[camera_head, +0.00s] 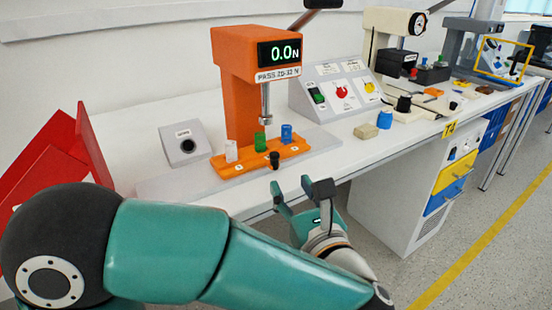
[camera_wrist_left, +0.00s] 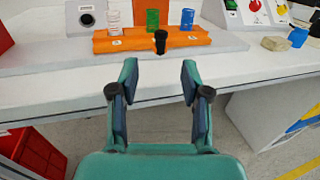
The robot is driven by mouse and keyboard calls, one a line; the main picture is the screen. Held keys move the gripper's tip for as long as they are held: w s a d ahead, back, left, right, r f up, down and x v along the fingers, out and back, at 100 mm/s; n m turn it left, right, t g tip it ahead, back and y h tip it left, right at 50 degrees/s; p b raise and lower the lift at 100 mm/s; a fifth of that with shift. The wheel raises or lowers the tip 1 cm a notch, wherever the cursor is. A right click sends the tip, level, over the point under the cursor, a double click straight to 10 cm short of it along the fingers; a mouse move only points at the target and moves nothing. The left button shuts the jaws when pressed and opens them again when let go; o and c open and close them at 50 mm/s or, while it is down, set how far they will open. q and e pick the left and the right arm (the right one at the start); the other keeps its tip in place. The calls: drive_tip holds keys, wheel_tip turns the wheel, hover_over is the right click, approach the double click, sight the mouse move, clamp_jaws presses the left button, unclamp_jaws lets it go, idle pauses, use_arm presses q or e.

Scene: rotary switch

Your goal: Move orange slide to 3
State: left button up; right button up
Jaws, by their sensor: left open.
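The orange slide (camera_head: 262,159) is a flat orange bar at the foot of the orange press (camera_head: 236,85). A white block (camera_head: 231,151), a green block (camera_head: 260,142) and a blue block (camera_head: 286,133) stand on it in a row. A black knob (camera_head: 274,160) stands at its front edge. The slide also shows in the left wrist view (camera_wrist_left: 130,42), with the knob (camera_wrist_left: 160,41) beyond my fingers. My left gripper (camera_head: 297,188) is open and empty, in front of the table edge and apart from the slide. It also shows in the left wrist view (camera_wrist_left: 160,80). My right gripper is not in view.
The press display (camera_head: 279,53) reads 0.0N. A grey button box (camera_head: 185,143) stands left of the slide. A control panel (camera_head: 335,90), a beige block (camera_head: 366,131) and a blue cylinder (camera_head: 385,119) are to the right. Red bins (camera_head: 75,150) are at far left.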

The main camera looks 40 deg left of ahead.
sight(276, 160)
use_arm(q)
drive_tip(key=x, duration=1.1)
drive_tip(key=shift+w+a, duration=0.2)
clamp_jaws()
